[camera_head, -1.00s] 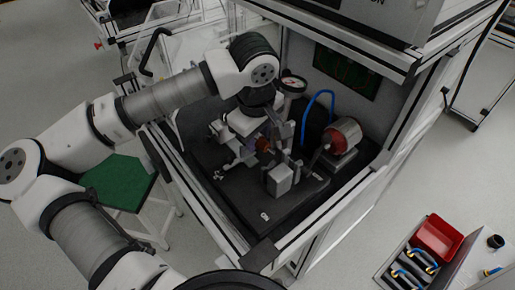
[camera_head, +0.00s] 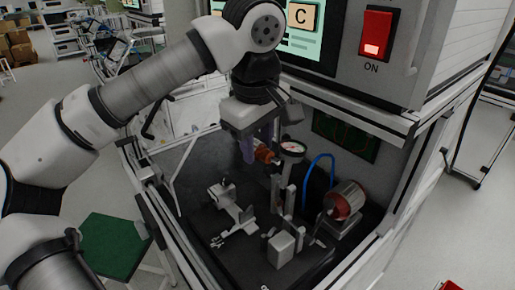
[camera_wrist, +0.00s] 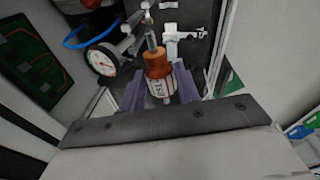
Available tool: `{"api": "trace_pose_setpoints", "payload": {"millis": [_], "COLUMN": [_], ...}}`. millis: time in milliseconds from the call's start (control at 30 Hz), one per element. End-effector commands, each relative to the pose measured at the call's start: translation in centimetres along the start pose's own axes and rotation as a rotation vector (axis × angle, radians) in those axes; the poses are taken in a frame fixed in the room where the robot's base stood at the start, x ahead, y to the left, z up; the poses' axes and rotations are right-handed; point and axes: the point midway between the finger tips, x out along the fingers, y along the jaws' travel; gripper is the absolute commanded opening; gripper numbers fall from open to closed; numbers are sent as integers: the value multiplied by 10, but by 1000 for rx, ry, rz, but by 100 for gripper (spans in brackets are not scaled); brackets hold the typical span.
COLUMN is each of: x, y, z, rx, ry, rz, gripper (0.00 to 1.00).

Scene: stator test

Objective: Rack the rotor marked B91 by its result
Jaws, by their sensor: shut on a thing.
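My gripper (camera_head: 256,150) is shut on a rotor (camera_head: 265,155) with a copper-coloured winding, held above the test fixture inside the open cabinet. In the wrist view the rotor (camera_wrist: 157,66) lies between the purple fingers, its metal shaft pointing away and a white label on its near part. The label's marking is turned and small, so I cannot read it surely. The grey fixture (camera_head: 237,212) below stands apart from the rotor. A screen (camera_head: 327,50) above the cabinet shows a letter C tile; the rest of it is cut off or hidden by my arm.
A dial gauge (camera_head: 292,147) on a post stands close to the rotor. A red-ended motor (camera_head: 346,198) and a blue hose (camera_head: 318,170) are at the cabinet's right. A red ON switch (camera_head: 375,33) is above. A green-topped stool (camera_head: 110,245) stands outside left.

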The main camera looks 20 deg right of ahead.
Motion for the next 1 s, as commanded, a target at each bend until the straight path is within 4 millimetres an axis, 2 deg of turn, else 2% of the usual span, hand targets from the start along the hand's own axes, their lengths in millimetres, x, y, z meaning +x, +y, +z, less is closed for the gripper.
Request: {"api": "trace_pose_setpoints", "payload": {"millis": [267, 733, 1000], "x": [-4, -48, -49], "y": [1, 7, 7], "z": [0, -5, -5], "rx": [-1, -1, -1], "ry": [1, 1, 1], "rz": [1, 2, 2], "gripper": [0, 0, 0]}}
